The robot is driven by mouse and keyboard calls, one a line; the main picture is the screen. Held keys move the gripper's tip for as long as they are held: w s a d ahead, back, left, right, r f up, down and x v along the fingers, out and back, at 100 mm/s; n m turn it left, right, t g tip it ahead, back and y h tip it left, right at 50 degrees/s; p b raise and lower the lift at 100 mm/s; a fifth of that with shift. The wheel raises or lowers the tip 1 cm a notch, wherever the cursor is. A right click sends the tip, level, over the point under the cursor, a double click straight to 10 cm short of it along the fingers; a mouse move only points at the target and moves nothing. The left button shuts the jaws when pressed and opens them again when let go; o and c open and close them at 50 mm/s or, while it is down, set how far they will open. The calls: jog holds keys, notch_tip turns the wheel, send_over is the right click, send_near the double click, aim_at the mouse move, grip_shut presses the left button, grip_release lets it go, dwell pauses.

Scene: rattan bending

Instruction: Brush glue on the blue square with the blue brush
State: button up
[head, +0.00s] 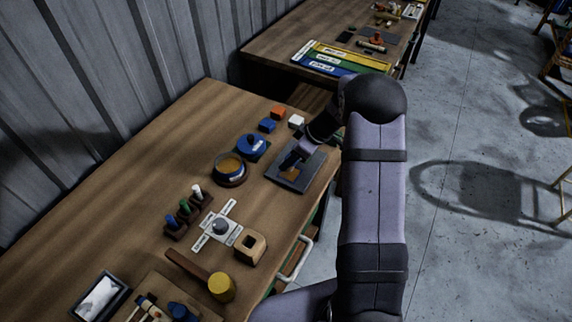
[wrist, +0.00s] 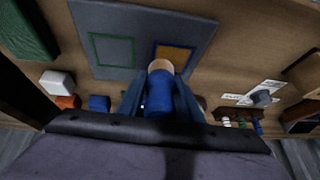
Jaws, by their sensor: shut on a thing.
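The grey board (head: 312,172) lies flat on the table near its right edge. In the wrist view the grey board (wrist: 140,25) carries a green square outline (wrist: 113,49) and a blue-edged square (wrist: 174,56). The blue-edged square is filled with amber colour, and an amber patch also shows in the head view. My gripper (wrist: 160,98) is shut on the blue brush (wrist: 160,82). The brush's pale tip overlaps the near-left part of the blue square; I cannot tell whether it touches. In the head view my gripper (head: 295,158) is over the board and hides most of the brush.
A round bowl (head: 230,169) with amber content and a blue lidded pot (head: 252,146) stand left of the board. Orange (head: 278,112), blue (head: 266,125) and white (head: 296,121) blocks sit behind. A mallet (head: 221,286), a wooden block (head: 250,248) and small stamps (head: 184,207) are nearer.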

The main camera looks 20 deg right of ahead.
jog(key=shift+w+d, duration=0.65)
notch_tip(320, 180, up, 2)
jog(key=shift+w+d+r, duration=0.1)
jog(key=shift+w+r, duration=0.05)
jog(key=shift+r, duration=0.05)
jog(key=shift+r+p, duration=0.5)
jog(key=shift+r, duration=0.2)
jog(key=shift+r+p, duration=0.85)
jog(key=shift+r, duration=1.3)
